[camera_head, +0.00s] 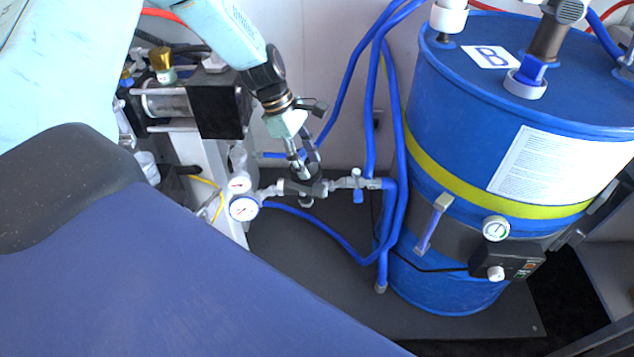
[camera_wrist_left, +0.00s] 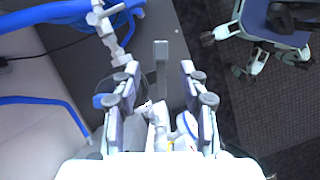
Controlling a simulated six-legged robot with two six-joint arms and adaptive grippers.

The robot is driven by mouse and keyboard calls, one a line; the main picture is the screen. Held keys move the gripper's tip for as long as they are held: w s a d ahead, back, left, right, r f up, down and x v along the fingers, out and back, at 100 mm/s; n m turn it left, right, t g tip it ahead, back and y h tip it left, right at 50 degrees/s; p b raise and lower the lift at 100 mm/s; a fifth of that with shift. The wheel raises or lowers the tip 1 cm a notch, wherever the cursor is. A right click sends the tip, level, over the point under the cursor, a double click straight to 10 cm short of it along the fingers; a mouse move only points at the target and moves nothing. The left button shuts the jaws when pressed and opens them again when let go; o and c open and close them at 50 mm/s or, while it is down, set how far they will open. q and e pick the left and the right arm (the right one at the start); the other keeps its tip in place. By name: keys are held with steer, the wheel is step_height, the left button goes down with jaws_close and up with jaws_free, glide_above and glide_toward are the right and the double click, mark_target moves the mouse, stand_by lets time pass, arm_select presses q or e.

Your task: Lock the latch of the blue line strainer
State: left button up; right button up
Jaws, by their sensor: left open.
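The blue line strainer (camera_head: 305,188) is a dark body in the grey pipe run, with the blue hose joined at the right end. My left gripper (camera_head: 304,170) reaches down over it from above, fingertips at its top; contact cannot be told. In the left wrist view the fingers of my left gripper (camera_wrist_left: 159,75) stand apart. A grey upright bar shows between them; I cannot tell whether it is the latch or a gripper part. The strainer is mostly hidden behind the fingers there, and the latch's position is unclear. My right gripper is out of view.
Two gauges (camera_head: 242,207) sit at the left end of the pipe run. A pump unit (camera_head: 218,105) is at the left. Bare dark floor (camera_head: 300,240) lies below.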

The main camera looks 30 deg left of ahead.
mark_target(319, 186)
arm_select(q)
steer(key=b+x, duration=0.2)
steer(key=x, duration=0.4)
steer(key=shift+d+f+b, duration=0.15)
steer(key=shift+f+b, duration=0.2)
steer(key=shift+b, duration=0.05)
steer(key=shift+c, duration=0.3)
jaws_close()
